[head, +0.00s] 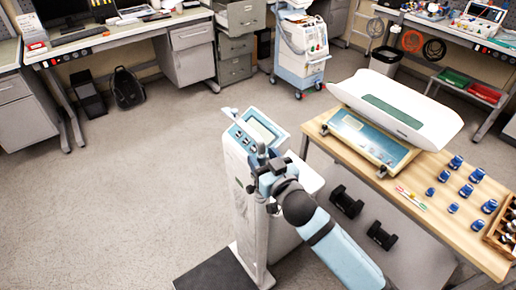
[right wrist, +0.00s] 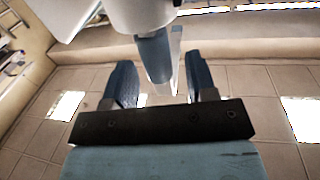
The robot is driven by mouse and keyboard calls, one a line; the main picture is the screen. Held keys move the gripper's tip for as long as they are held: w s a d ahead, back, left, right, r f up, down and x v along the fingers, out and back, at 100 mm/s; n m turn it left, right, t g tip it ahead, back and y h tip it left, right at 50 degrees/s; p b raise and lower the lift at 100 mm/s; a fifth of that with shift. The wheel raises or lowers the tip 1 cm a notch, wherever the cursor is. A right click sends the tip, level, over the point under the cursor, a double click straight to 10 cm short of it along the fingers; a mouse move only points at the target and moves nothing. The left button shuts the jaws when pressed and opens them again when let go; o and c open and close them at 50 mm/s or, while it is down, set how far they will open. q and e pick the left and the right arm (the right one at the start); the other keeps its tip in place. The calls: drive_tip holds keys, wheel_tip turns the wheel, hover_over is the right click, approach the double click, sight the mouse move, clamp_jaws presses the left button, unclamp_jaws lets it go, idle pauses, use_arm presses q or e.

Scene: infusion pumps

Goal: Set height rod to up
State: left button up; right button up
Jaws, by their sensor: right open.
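A white floor-standing scale (head: 243,185) has a column, a tilted display head (head: 262,127) and a dark platform (head: 214,271) on the floor. My right gripper (head: 264,163) is at the upper column, just below the display head, and partly hides it. In the right wrist view my right gripper (right wrist: 159,72) is open, with one dark blue finger on each side of a blue-grey round part (right wrist: 154,58). This part looks like a piece of the height rod, with a flat pale strip beside it. I cannot tell whether the fingers touch it. My left gripper is not in view.
A wooden table (head: 440,225) stands to the right, with a baby scale (head: 395,108), several blue weights (head: 467,190) and pens. Two black dumbbells (head: 346,201) lie below its edge. The floor to the left is clear. Desks and a medical cart (head: 301,55) stand behind.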

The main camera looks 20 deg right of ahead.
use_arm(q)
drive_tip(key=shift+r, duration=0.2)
use_arm(e)
drive_tip(key=shift+w+a, duration=0.15)
drive_tip(key=shift+w, duration=0.6)
drive_tip(key=shift+w+a, duration=0.15)
drive_tip(key=shift+w, duration=0.55)
drive_tip(key=shift+c, duration=0.5)
